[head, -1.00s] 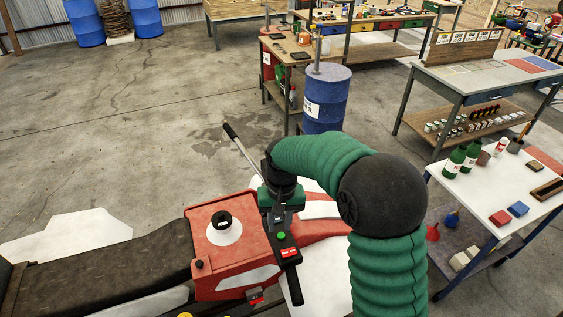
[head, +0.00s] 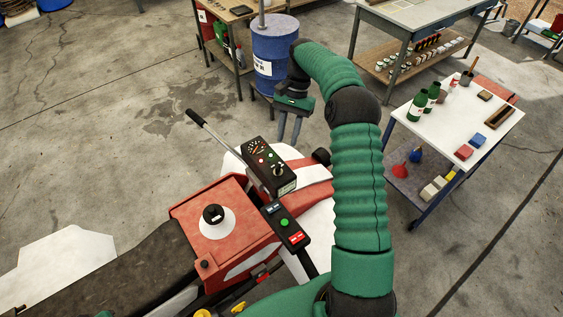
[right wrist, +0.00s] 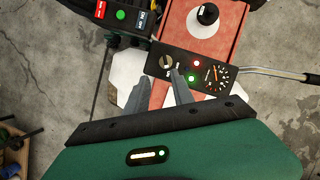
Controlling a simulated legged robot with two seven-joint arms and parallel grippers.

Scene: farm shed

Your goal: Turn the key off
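The black dash panel (head: 270,166) sits between the red body and the handlebar of a red and white vehicle. It carries a key switch (head: 278,171), small red and green lights and a gauge. In the right wrist view the key switch (right wrist: 166,62) lies just beyond my fingertips, with the panel (right wrist: 205,86) spread to its right; the key's exact angle is too small to tell. My right gripper (head: 287,141) hangs above and beyond the panel, clear of it. Its two fingers are apart and empty, also in the right wrist view (right wrist: 161,77). My left gripper is out of view.
A black switch box (head: 285,226) with a green button and red label is beside the panel. A lever (head: 210,134) sticks out to the left. A blue barrel (head: 275,55) stands behind my right gripper. A white-topped cart (head: 455,120) with bottles stands to the right.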

